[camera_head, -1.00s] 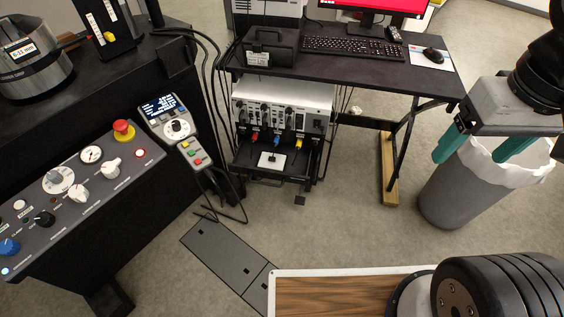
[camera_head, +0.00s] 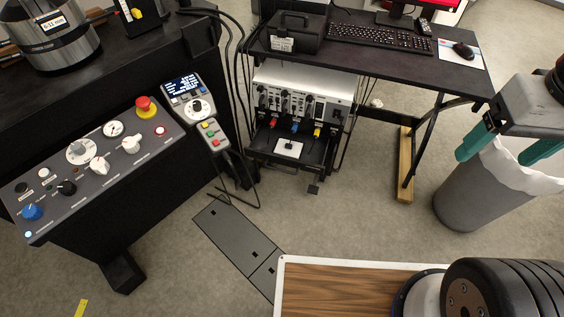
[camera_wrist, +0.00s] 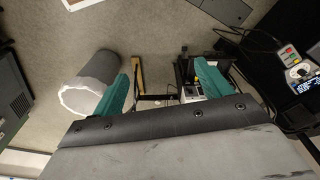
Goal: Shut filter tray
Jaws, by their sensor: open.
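The filter tray appears to be the black pull-out tray (camera_head: 306,154) under the front of a white instrument unit (camera_head: 300,88) below the desk. It juts forward, open, with a white plate and a small dark knob on it. Red, blue and yellow plugs show just above it. My gripper (camera_head: 491,158) is at the right of the head view, its teal fingers apart with nothing between them. It is well right of the tray and not touching it. In the wrist view my gripper (camera_wrist: 168,72) also shows open; the tray is partly hidden by a finger and hard to make out.
A black desk (camera_head: 385,62) with keyboard and mouse stands above the unit. A grey lined bin (camera_head: 470,200) is behind my gripper in the head view. A control panel (camera_head: 100,165) on a black bench is at left. Floor before the tray is clear; cables hang beside the unit.

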